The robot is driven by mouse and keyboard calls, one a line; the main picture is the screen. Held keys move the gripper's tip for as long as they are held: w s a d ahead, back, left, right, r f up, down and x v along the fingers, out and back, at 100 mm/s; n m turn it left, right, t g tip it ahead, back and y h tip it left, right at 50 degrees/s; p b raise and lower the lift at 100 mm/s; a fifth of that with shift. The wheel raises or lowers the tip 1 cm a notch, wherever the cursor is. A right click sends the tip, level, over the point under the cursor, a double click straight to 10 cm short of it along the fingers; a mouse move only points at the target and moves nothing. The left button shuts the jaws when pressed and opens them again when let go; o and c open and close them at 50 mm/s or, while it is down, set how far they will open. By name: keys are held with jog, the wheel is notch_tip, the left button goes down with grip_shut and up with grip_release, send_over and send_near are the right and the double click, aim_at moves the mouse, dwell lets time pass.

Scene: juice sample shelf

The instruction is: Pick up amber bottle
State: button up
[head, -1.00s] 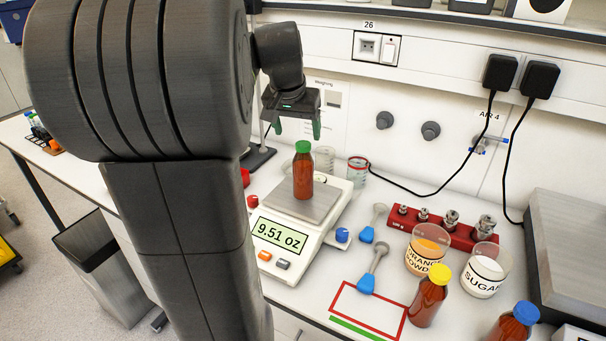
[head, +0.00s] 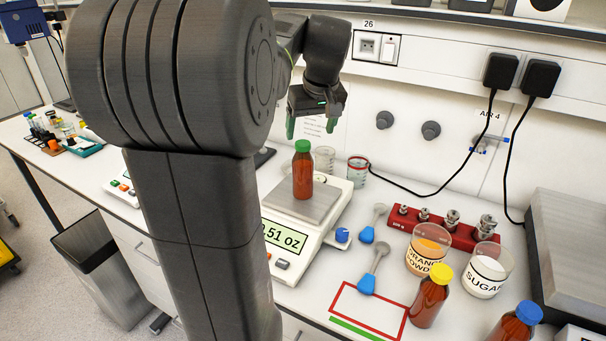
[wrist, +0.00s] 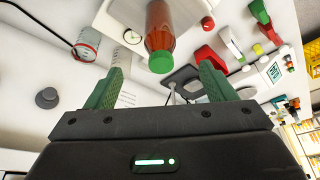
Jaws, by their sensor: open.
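An amber bottle with a green cap (head: 303,173) stands upright on the pan of the scale (head: 300,206), whose partly covered display ends in "51 oz". Two more amber bottles stand on the bench at the front right, one with a yellow cap (head: 428,298) and one with a blue cap (head: 515,322). My gripper (head: 311,127) is open and empty above and behind the green-capped bottle, apart from it. In the wrist view, the green-capped bottle (wrist: 159,28) shows beyond the gap between the green fingers (wrist: 158,88).
A glass beaker (head: 358,171) and a clear one stand behind the scale. An orange powder jar (head: 428,250), a sugar jar (head: 484,272), a red weight block (head: 440,230) and blue scoops lie right. A red-outlined rectangle (head: 368,309) on the bench is empty.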

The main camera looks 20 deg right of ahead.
aim_at(306, 151)
jog(key=shift+n+y, duration=0.3)
jog(key=shift+n, duration=0.6)
jog(key=x, duration=0.8)
jog(key=shift+d, duration=0.3)
jog(key=shift+p+x, duration=0.85)
jog(key=shift+x, duration=1.85)
jog(key=shift+w+d+r, duration=0.1)
jog(key=shift+w, duration=0.1)
jog(key=c, duration=1.3)
